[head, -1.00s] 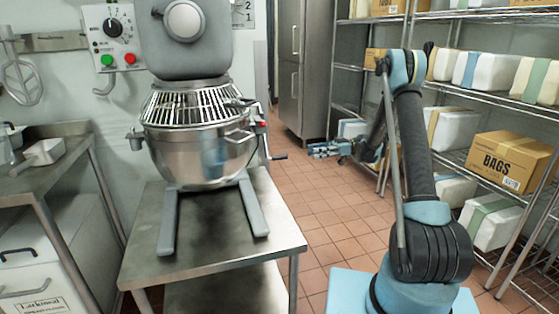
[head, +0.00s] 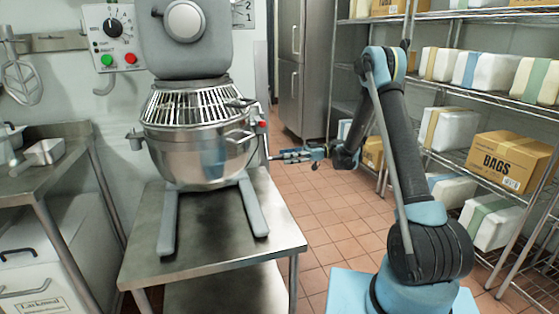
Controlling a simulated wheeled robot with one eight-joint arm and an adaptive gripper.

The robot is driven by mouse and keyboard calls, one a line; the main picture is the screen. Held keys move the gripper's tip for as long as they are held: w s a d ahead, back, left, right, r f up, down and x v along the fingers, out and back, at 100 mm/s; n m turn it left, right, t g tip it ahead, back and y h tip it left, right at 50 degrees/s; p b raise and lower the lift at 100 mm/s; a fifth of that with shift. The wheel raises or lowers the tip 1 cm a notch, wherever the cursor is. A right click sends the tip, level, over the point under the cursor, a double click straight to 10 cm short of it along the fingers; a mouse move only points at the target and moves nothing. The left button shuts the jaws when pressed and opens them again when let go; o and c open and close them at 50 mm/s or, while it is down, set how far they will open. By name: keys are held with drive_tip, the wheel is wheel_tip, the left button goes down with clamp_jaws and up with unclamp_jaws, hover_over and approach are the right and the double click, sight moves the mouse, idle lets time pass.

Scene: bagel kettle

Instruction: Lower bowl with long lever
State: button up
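The steel bowl (head: 205,157) sits in the stand mixer under a wire guard (head: 187,107), high above the mixer's two feet. The long lever (head: 264,140) hangs down the mixer's right side, below a small red knob. Its lower handle end is mostly hidden by my gripper. My gripper (head: 276,156) points left, with its fingertips at or very near the lever's handle end. I cannot tell whether they touch it, or whether the fingers are open or shut around it.
The mixer stands on a steel table (head: 235,262). A control panel (head: 115,37) is on the wall at left. Wire shelves with boxes, one a BAGS box (head: 503,164), stand on the right.

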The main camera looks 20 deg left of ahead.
sight(270, 159)
drive_tip(key=shift+x, duration=2.2)
